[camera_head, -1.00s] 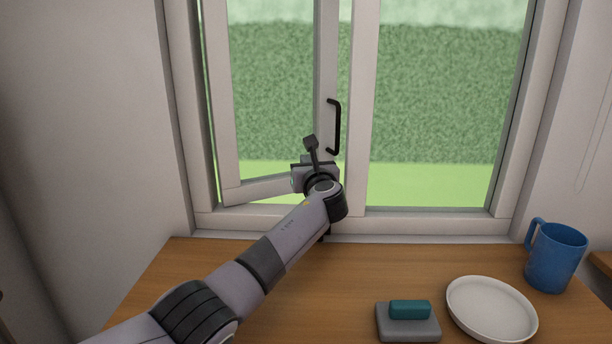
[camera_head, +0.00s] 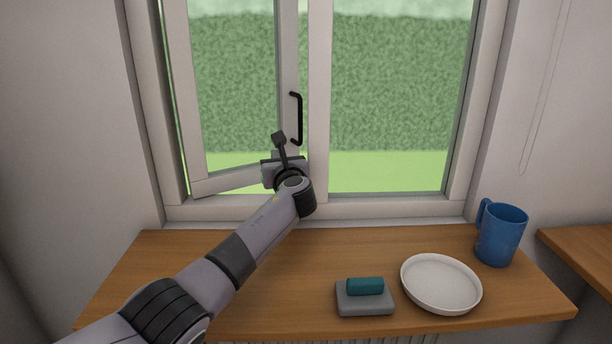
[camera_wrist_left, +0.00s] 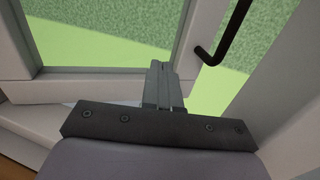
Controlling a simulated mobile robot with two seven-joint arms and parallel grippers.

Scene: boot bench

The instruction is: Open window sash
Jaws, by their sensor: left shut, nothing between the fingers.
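The left window sash (camera_head: 187,100) stands ajar, its lower rail slanting away from the window frame (camera_head: 319,100) toward the outside. A black bar handle (camera_head: 298,118) is on its right stile; its lower end also shows in the left wrist view (camera_wrist_left: 228,38). My left gripper (camera_head: 279,138) is shut and empty, just left of and below the handle, in front of the sash's lower right part. In the left wrist view its closed fingers (camera_wrist_left: 159,82) overlap the sash's lower corner; I cannot tell whether they touch it. My right gripper is out of view.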

